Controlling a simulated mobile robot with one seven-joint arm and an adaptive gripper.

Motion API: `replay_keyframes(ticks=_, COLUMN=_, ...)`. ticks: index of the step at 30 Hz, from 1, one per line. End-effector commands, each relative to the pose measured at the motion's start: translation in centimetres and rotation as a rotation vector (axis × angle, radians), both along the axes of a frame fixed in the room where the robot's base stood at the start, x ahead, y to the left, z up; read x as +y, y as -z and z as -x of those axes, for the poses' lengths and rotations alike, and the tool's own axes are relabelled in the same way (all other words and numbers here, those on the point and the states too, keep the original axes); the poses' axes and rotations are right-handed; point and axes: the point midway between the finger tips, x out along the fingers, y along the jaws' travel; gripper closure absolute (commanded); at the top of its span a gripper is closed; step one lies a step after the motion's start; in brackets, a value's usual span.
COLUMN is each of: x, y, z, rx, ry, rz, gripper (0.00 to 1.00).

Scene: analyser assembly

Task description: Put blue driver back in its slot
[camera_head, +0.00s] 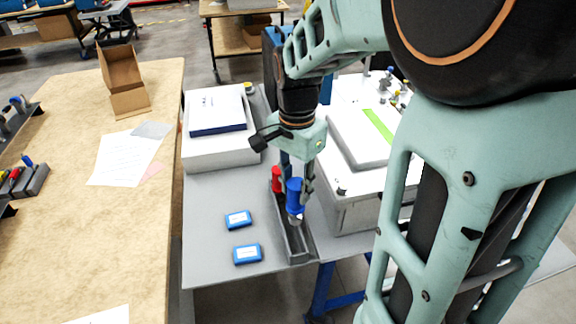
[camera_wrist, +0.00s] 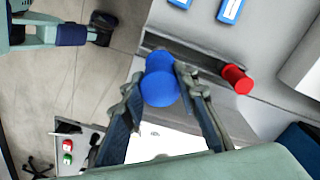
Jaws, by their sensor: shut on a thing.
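The blue driver (camera_head: 294,190) is held between the fingers of my gripper (camera_head: 297,178), above the front part of a narrow grey holder (camera_head: 298,246). In the wrist view the blue driver (camera_wrist: 159,88) shows end-on between the two fingertips (camera_wrist: 155,80). A red driver (camera_head: 277,178) stands in the holder just behind the blue one; it also shows in the wrist view (camera_wrist: 236,78). My gripper is shut on the blue driver. I cannot tell whether the blue driver's lower end is inside a slot.
Two small blue boxes (camera_head: 238,219) (camera_head: 247,254) lie on the grey table (camera_head: 212,273) left of the holder. A white case (camera_head: 218,152) with a dark blue book stands behind them. A white analyser housing (camera_head: 352,215) stands close at the right. The table's front edge is near the holder.

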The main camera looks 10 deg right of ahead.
Motion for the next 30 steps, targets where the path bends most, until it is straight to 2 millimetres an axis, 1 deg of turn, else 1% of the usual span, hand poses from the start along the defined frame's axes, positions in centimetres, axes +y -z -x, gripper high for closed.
replay_keyframes(ticks=4, x=0.0, y=-0.2, z=0.4, rx=0.001, ry=0.051, rz=0.002, gripper=1.00)
replay_keyframes(ticks=8, x=0.0, y=0.3, z=0.4, rx=0.001, ry=0.055, rz=0.001, gripper=1.00)
replay_keyframes(ticks=11, x=0.0, y=1.1, z=0.4, rx=0.001, ry=0.054, rz=0.002, gripper=1.00)
replay_keyframes(ticks=21, x=0.0, y=4.7, z=0.3, rx=0.001, ry=0.052, rz=0.002, gripper=1.00)
replay_keyframes(ticks=25, x=0.0, y=5.5, z=0.3, rx=0.000, ry=0.052, rz=0.001, gripper=1.00)
replay_keyframes(ticks=30, x=0.0, y=5.6, z=0.3, rx=0.000, ry=0.052, rz=0.001, gripper=1.00)
